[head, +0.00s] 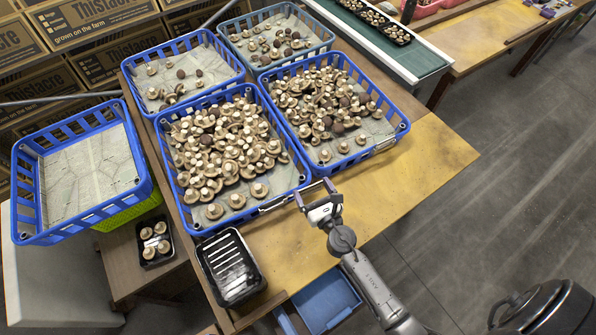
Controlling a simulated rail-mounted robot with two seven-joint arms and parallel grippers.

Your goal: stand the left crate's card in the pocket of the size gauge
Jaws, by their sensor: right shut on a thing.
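The left crate (180,205) is a blue slatted crate full of mushrooms at the front of the table. Its card (274,204) shows as a thin pale strip low on the front wall, near the right corner. My right gripper (312,190) is at that corner, its fingers shut at the card's right end. The fingers hide part of the card, and I cannot tell whether it is free of the crate. I cannot make out the size gauge or its pocket. My left gripper is not in view.
Another full blue crate (404,126) stands to the right, with a pale strip on its front. Two crates stand behind. A black tray (262,282) lies at the table's front left. The yellowish tabletop (435,150) is clear at the right. An empty blue crate (28,190) stands far left.

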